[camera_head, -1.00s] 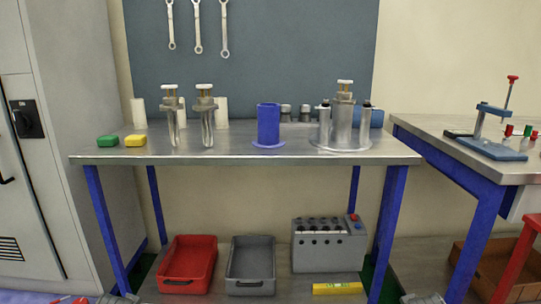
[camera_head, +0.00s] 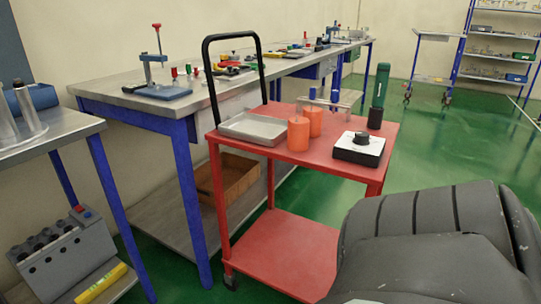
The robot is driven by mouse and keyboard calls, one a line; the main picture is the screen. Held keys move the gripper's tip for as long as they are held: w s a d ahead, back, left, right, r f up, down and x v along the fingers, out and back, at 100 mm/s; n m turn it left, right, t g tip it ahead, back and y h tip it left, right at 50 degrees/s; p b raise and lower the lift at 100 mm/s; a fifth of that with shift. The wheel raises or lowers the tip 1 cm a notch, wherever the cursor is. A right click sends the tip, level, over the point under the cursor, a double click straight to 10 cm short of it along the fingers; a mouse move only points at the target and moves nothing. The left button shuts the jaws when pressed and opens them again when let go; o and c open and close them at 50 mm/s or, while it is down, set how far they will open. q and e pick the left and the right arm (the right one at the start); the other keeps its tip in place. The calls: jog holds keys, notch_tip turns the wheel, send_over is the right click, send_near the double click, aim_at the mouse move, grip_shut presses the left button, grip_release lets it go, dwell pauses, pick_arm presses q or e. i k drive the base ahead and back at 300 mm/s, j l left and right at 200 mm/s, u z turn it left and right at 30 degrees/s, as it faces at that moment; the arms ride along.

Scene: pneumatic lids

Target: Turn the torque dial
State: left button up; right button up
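What looks like the torque dial is a black knob (camera_head: 361,138) on the pale top of a low black box (camera_head: 358,150). The box sits on the top of a red cart (camera_head: 300,170), near its front right corner. Marks on the dial face are too small to read. Neither of my grippers shows in this view, and nothing touches the knob.
The cart also holds a grey tray (camera_head: 252,129), two orange cylinders (camera_head: 299,135) and a tall dark green object (camera_head: 380,88). A black push handle (camera_head: 207,90) rises at its left. A large dark grey form (camera_head: 440,240) fills the lower right. Green floor (camera_head: 430,130) is open behind.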

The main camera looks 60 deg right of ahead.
aim_at(361, 138)
jog(key=z, duration=2.15)
